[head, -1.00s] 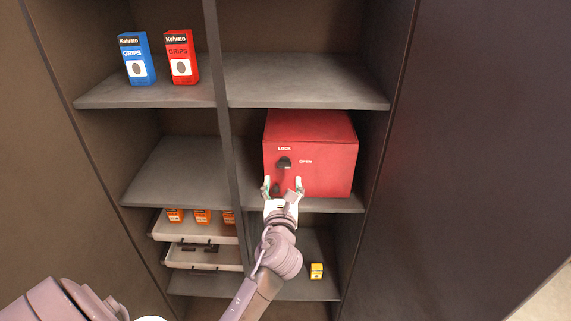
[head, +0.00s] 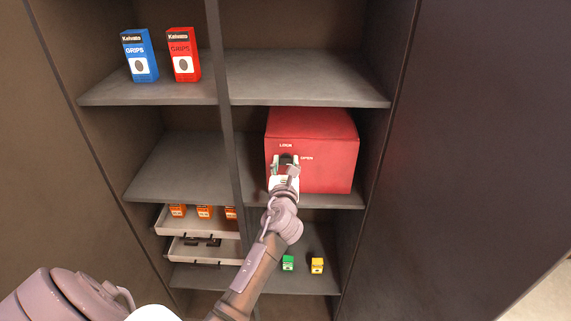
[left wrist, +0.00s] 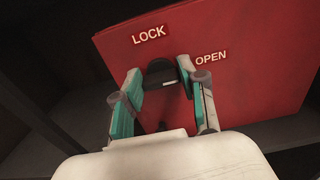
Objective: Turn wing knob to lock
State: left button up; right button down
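A red box (head: 335,150) stands on the middle shelf at the right, with LOCK and OPEN labels on its front. The black wing knob (left wrist: 160,75) shows in the left wrist view, below LOCK and left of OPEN. My left gripper (head: 285,164) is at the box front in the head view. In the left wrist view its teal-padded fingers (left wrist: 158,82) are apart, one on each side of the knob. I cannot tell whether they touch it. The gripper hides part of the knob in the head view. My right gripper is not in view.
Blue (head: 140,56) and red (head: 184,55) grips boxes stand on the upper shelf (head: 300,78). Trays (head: 205,253) with small orange boxes sit at lower left. A vertical post (head: 222,110) divides the shelves.

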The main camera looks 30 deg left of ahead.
pick_arm(q)
jog(key=c, duration=0.4)
jog(key=shift+c, duration=0.2)
jog(key=shift+n, duration=0.4)
jog(key=n, duration=0.2)
jog(key=shift+n, duration=0.4)
jog(key=n+b, duration=0.1)
jog(key=n, duration=0.2)
jog(key=shift+a+n, duration=0.1)
jog(key=shift+n, duration=0.2)
jog(key=n+b, duration=0.1)
jog(key=n, duration=0.4)
jog(key=shift+f+b, duration=0.15)
jog(key=shift+b, duration=0.25)
jog(key=n+b, duration=0.1)
jog(key=n, duration=0.4)
jog(key=shift+s+n+b, duration=0.1)
jog(key=shift+n+b, duration=0.25)
jog(key=shift+n, duration=0.05)
